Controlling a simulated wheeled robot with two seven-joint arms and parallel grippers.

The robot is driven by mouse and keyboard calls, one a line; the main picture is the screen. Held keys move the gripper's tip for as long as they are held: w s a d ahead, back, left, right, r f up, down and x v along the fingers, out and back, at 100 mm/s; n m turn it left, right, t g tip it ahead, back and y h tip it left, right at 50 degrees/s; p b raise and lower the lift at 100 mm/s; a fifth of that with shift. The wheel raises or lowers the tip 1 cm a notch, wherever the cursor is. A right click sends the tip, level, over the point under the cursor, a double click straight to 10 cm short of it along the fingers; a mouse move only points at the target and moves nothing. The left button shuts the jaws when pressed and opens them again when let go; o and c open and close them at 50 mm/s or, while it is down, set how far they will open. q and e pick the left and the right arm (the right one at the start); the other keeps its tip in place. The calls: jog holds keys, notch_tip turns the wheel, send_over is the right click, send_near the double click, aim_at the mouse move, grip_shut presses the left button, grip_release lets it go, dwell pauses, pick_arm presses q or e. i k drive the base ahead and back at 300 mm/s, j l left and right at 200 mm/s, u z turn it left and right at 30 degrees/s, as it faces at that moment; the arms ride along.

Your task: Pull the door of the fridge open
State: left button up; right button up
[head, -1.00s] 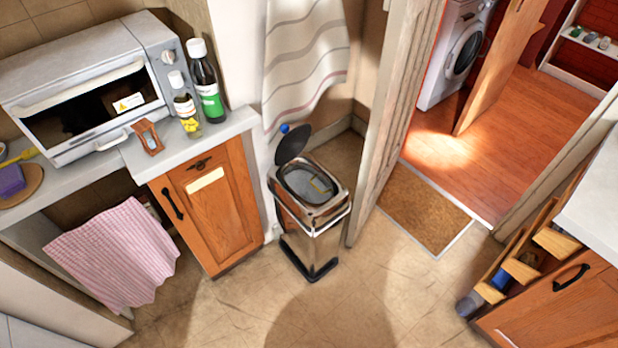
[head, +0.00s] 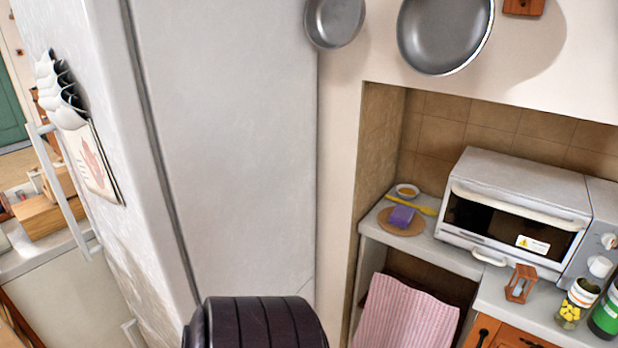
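The fridge (head: 235,130) is a tall white cabinet that fills the left and middle of the head view. Its door (head: 105,60) is on the left side, seen at a steep angle. The door looks shut, with a narrow dark seam between it and the fridge body. A long pale bar handle (head: 65,190) stands out from the left edge of the door. A sheet with a drawing (head: 94,165) hangs on the door under a pale ruffled item (head: 58,90). Neither of my grippers shows.
A white toaster oven (head: 520,210) stands on a counter at the right, above a pink towel (head: 405,312). Two pans (head: 443,35) hang on the wall above. At far left is a counter with a wooden box (head: 45,215).

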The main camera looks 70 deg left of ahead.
aim_at(140, 239)
jog(key=u, duration=3.6)
jog(key=i+j, duration=0.25)
jog(key=j, duration=0.3)
jog(key=i+j, duration=0.15)
jog(key=j+z, duration=0.05)
jog(key=j, duration=0.05)
